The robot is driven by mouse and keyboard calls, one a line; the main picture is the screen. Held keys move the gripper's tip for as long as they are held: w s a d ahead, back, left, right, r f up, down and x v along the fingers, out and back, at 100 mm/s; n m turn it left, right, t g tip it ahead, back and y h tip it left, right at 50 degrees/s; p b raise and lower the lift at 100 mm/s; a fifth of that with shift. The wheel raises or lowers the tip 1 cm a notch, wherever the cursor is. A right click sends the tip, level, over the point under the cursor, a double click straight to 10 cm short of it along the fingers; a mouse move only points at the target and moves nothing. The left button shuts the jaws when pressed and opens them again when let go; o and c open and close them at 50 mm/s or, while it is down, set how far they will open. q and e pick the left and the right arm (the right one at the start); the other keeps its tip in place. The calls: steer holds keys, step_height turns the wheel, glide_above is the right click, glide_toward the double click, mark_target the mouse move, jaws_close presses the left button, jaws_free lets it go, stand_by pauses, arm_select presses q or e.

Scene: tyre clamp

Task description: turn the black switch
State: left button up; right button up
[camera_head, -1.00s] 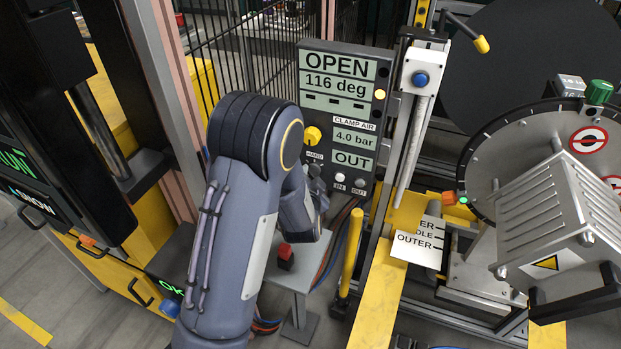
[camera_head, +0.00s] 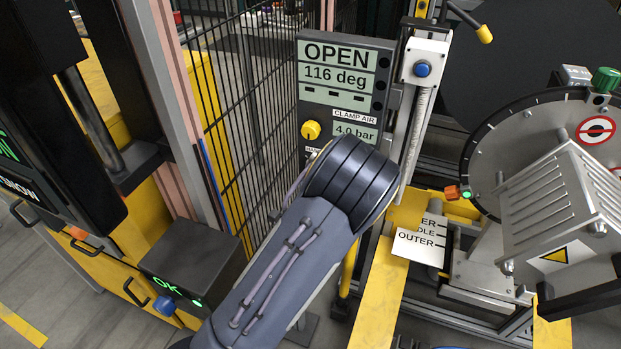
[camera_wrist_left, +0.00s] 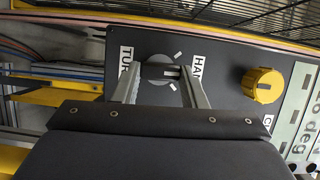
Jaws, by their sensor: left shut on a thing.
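In the left wrist view the black switch (camera_wrist_left: 158,72) is a dark bar handle on a round grey dial with white marks. It sits on a dark panel between a label starting "TUR" and one starting "HA". My left gripper (camera_wrist_left: 163,76) is shut on the switch, one finger at each end of the bar. In the head view my left arm hides the gripper, the switch and the lower part of the control panel (camera_head: 345,105). The panel reads "OPEN", "116 deg" and "4.0 bar". My right gripper is not in view.
A yellow knob (camera_wrist_left: 263,85) sits beside the switch on the same panel; it also shows in the head view (camera_head: 311,130). A wire fence (camera_head: 245,110) stands left of the panel. A grey post with a blue button (camera_head: 422,69) stands close on its right.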

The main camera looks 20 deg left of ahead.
arm_select(q)
steer(key=shift+a+f+m+t+h+b, duration=0.15)
steer(key=shift+m+t+b, duration=0.65)
steer(key=shift+m, duration=0.85)
steer(key=shift+d+f+m+t+h+b, duration=0.15)
steer(key=shift+m+t+b, duration=0.3)
steer(key=shift+m+b, duration=0.95)
steer(key=shift+a+f+m+t+b, duration=0.15)
steer(key=shift+m+t+b, duration=0.5)
steer(key=shift+m, duration=1.6)
steer(key=o, duration=1)
steer(key=shift+r, duration=0.1)
steer(key=v, duration=0.8)
